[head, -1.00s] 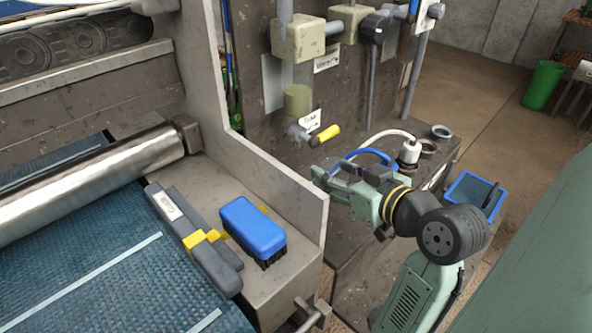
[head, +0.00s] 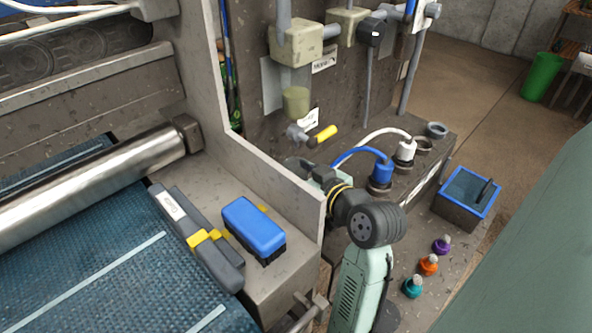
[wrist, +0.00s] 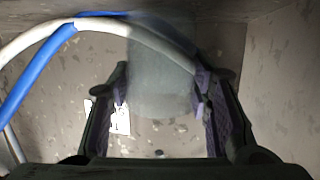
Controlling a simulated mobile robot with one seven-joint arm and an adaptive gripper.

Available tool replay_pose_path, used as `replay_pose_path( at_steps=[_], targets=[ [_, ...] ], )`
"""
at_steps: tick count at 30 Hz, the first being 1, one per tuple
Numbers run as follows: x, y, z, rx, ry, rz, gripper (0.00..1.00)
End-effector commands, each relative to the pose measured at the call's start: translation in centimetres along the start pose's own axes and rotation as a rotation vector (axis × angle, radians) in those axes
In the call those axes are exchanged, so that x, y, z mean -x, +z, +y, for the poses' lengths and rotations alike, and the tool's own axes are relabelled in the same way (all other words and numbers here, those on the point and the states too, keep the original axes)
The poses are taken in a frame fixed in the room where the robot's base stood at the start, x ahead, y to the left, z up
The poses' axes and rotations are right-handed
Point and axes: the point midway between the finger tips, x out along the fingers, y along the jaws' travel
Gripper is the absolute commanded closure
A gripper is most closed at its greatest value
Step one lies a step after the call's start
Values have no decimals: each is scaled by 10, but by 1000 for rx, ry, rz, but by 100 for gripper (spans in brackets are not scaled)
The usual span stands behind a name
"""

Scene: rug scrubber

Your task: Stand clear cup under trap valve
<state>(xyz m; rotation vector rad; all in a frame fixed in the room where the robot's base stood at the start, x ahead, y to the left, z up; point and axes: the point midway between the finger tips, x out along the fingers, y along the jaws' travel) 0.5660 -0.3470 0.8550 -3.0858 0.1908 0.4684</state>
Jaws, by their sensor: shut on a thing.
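The trap valve (head: 299,133) is a grey tap on the machine's back panel, with a yellow handle (head: 323,134) and a label beside it. My gripper (head: 306,168) is in front of the panel, below and close to the valve, partly hidden by the grey side plate. In the wrist view my gripper (wrist: 162,92) is shut on the clear cup (wrist: 160,72), which shows as a pale see-through cylinder between the fingers. I cannot make out the cup in the head view, or whether it touches the ledge.
White and blue hoses run to a white plug (head: 405,150) and a blue plug (head: 381,172) on the ledge. A blue-rimmed bin (head: 455,213) and several small coloured-cap bottles (head: 428,264) stand at right. The side plate (head: 275,185) borders the gripper's left.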

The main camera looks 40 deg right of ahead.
Motion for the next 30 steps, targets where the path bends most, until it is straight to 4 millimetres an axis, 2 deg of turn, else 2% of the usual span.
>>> replay_pose_path(
  at_steps=[5,6,15,26,30],
  targets=[
    [-2,4,0,0,-1,0,78],
    [-1,4,0,0,0,0,54],
    [-1,3,0,0,0,0,35],
    [1,-3,0,0,0,0,35],
    [20,1,1,3,4,3,35]
  ],
)
